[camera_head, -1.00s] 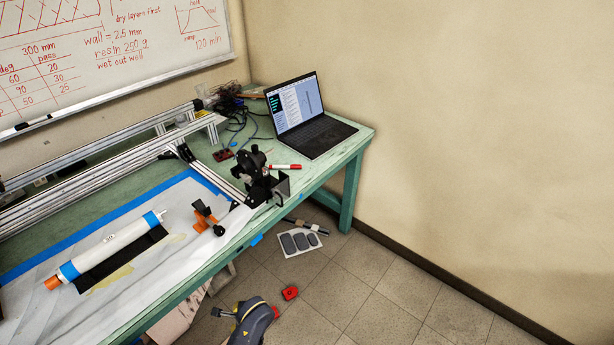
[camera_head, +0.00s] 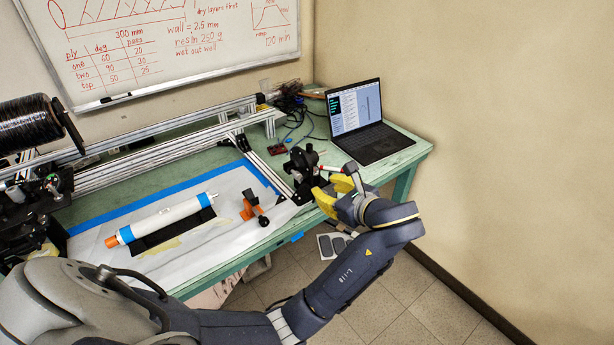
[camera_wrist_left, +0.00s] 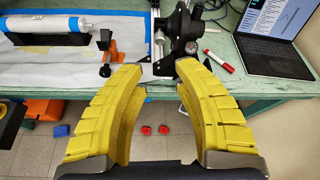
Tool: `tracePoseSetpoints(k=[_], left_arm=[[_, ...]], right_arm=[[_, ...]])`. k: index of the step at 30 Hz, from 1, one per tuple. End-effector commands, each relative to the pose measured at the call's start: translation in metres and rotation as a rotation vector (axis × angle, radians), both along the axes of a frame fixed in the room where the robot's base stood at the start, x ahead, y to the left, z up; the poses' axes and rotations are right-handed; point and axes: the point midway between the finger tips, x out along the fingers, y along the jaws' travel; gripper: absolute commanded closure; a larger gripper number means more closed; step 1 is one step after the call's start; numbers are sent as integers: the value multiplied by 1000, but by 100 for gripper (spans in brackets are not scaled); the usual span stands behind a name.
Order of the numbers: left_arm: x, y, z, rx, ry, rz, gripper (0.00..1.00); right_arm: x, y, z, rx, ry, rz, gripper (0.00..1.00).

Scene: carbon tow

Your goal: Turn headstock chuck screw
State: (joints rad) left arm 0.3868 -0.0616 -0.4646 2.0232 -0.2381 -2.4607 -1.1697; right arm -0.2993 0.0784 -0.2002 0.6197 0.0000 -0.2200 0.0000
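A black chuck unit (camera_head: 303,166) stands at the right end of the aluminium rail frame, near the table's front edge. It also shows at the top of the left wrist view (camera_wrist_left: 182,30). My left gripper (camera_head: 324,189) is in front of and just right of this unit. Its yellow fingers are spread with nothing between them (camera_wrist_left: 160,68). Their tips point toward the unit, apparently short of it. A second black unit (camera_head: 35,190) sits at the far left end, partly cut off. I cannot make out a chuck screw or tell which unit is the headstock. My right gripper is not in view.
A white tube (camera_head: 165,217) with blue bands and an orange clamp (camera_head: 253,206) lie on the white sheet. A red marker (camera_wrist_left: 219,62) and a laptop (camera_head: 365,120) are right of the chuck unit. A black spool (camera_head: 36,124) hangs at left.

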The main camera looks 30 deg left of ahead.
Motion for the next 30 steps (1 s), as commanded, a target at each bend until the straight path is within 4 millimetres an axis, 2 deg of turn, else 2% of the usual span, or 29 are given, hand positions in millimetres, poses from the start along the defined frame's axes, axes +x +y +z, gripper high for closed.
tracePoseSetpoints(k=[18, 24, 30], left_arm=[[47, 90, -41, 2, 1, 3, 70], [59, 113, -52, 2, 1, 3, 70], [67, 127, -59, 2, 2, 0, 70]], right_arm=[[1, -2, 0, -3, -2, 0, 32], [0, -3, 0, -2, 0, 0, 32], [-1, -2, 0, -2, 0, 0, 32]])
